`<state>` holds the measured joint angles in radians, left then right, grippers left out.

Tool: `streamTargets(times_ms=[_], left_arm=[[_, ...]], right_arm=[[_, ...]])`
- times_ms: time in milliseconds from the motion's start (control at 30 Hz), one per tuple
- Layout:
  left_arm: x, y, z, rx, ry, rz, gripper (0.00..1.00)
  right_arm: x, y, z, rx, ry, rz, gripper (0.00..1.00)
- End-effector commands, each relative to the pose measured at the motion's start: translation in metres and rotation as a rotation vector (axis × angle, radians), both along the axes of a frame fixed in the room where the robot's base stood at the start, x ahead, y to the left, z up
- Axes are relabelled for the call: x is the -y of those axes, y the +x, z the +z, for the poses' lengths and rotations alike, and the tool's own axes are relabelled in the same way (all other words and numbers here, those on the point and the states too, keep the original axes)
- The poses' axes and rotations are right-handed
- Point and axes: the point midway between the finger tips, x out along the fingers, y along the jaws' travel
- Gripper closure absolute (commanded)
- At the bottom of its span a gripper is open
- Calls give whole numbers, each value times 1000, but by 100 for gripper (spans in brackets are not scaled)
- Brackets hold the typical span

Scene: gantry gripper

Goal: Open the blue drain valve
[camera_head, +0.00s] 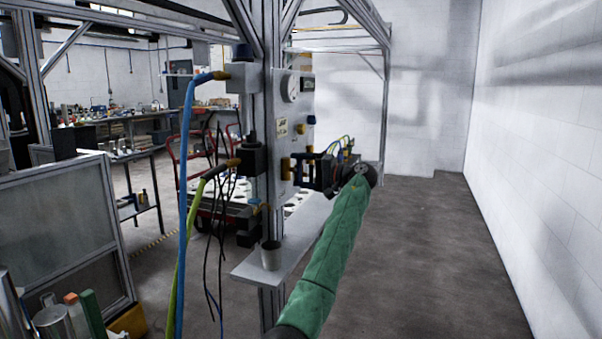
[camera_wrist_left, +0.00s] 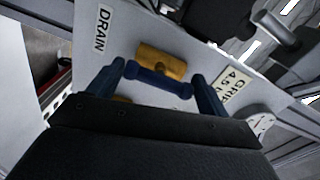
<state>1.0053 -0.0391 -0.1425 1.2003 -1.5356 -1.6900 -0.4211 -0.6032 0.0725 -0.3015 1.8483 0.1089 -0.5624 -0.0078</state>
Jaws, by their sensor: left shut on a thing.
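The drain valve has a brass body (camera_wrist_left: 160,62) and a blue bar handle (camera_wrist_left: 158,83), mounted on a light panel beside a DRAIN label (camera_wrist_left: 102,30) in the left wrist view. My left gripper (camera_wrist_left: 158,86) has one dark blue finger at each end of the handle and is shut on it. The handle lies crosswise between the fingers, slightly tilted in the picture. In the head view my left gripper (camera_head: 297,167) reaches the panel's face from the right, at a brass fitting (camera_head: 285,168). The fingers partly hide the valve there. My right gripper is not in view.
The panel (camera_head: 292,112) carries a round gauge (camera_head: 289,88) and is fixed to a metal post. Blue and green hoses (camera_head: 185,190) hang left of it. A grey shelf (camera_head: 250,268) below holds a small cup (camera_head: 271,256). The floor on the right is clear.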

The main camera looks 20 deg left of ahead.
Motion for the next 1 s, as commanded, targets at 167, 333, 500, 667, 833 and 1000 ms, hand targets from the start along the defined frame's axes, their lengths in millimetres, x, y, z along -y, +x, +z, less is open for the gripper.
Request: streamTargets(times_ms=[167, 333, 500, 667, 833, 1000], left_arm=[[1, 0, -3, -3, -2, 1, 16], [0, 0, -2, -2, -2, 1, 11], [1, 0, -1, -2, -1, 0, 11], [10, 0, -2, -2, -2, 0, 11], [30, -1, -2, -2, -1, -2, 11], [57, -1, -3, -3, -1, -1, 11]], right_arm=[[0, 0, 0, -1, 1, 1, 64], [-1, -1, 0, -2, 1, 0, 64], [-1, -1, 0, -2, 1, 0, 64], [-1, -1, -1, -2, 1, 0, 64], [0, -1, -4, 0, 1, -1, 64], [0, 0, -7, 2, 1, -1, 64]])
